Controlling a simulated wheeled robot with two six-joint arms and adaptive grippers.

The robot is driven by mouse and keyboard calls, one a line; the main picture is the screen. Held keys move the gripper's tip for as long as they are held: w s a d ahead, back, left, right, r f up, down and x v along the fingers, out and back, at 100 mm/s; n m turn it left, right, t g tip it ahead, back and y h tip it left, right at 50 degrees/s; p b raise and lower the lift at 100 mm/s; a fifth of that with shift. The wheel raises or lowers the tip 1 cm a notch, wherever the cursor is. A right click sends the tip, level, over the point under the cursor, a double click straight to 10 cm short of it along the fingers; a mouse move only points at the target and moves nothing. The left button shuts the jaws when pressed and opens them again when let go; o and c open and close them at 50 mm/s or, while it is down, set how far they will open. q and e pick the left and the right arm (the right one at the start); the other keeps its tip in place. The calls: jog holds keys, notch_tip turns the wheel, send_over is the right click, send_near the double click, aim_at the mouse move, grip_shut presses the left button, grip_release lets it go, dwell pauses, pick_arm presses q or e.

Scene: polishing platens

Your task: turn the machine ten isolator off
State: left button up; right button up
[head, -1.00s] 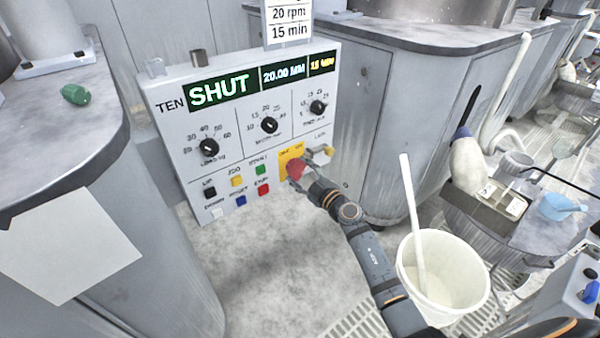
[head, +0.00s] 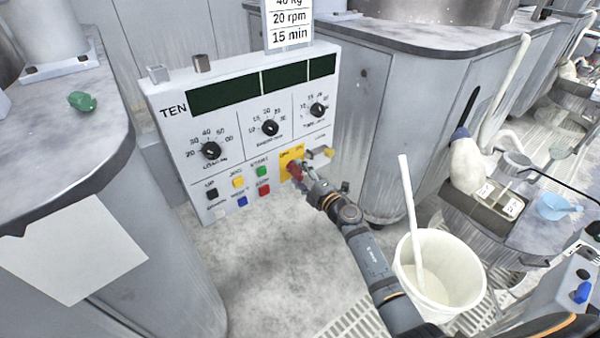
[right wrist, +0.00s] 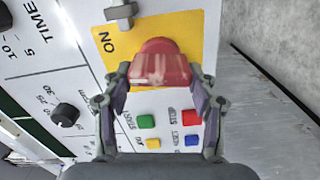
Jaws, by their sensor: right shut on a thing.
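The machine ten control panel (head: 240,140) carries the word TEN at its upper left, and its display strip (head: 222,93) is dark. The isolator is a red knob (head: 294,168) on a yellow plate (head: 285,156) at the panel's lower right. My right gripper (head: 299,177) is shut on the red knob. In the right wrist view the knob (right wrist: 158,62) sits between the two fingers of the gripper (right wrist: 160,78). The word ON shows on the yellow plate (right wrist: 185,30) beside it; the gripper hides part of the plate. My left gripper is not in view.
Coloured push buttons (head: 238,183) sit left of the isolator, with black dials (head: 270,128) above. A grey metal fitting (head: 319,156) is close on its right. A white bucket with a stick (head: 440,285) stands on the floor at right. A bench (head: 60,150) is at left.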

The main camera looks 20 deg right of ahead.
jog(key=n, duration=0.3)
jog(key=shift+f, duration=0.15)
jog(key=n, duration=0.2)
jog(key=shift+f+n, duration=0.1)
jog(key=shift+n, duration=0.2)
jog(key=n, duration=0.2)
jog(key=shift+f+n, duration=0.1)
jog(key=shift+n, duration=0.2)
jog(key=shift+d+n+b, duration=0.1)
jog(key=shift+n+b, duration=0.3)
jog(key=shift+n, duration=1.1)
jog(key=o, duration=1.1)
jog(key=shift+o, duration=0.2)
